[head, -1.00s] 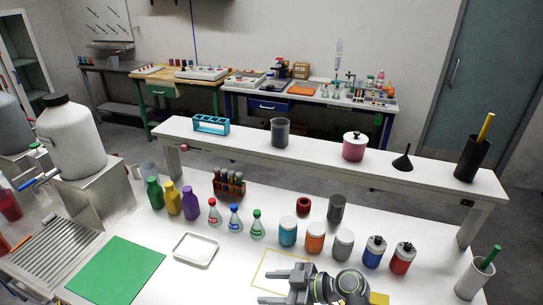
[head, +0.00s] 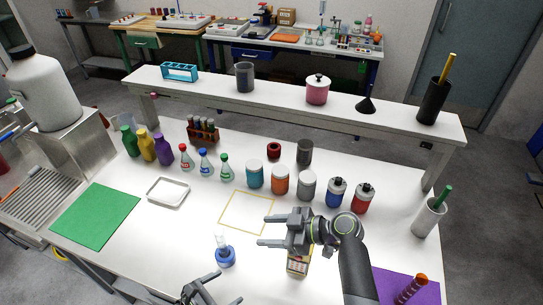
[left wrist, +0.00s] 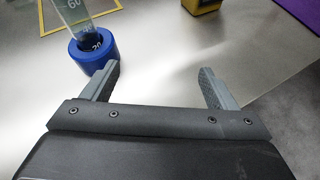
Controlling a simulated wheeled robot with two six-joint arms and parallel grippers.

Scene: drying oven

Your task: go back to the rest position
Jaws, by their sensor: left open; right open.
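My left gripper (head: 225,288) is at the bottom edge of the head view, open and empty. In the left wrist view its two fingers (left wrist: 158,78) are spread with bare table between them. A clear graduated vessel in a blue round base (head: 225,256) stands on the white table, just beyond the left gripper. In the left wrist view this blue base (left wrist: 94,50) is ahead of the left finger, and the vessel's top is cut off. My right gripper (head: 266,230) is open and empty over the table, pointing left, near the yellow outlined square (head: 222,213).
A yellow device (head: 298,262) stands below the right gripper. Several jars, including an orange one (head: 280,180), stand in a row behind it. A white tray (head: 168,192) and green mat (head: 95,217) lie left. A purple mat (head: 425,290) lies at lower right.

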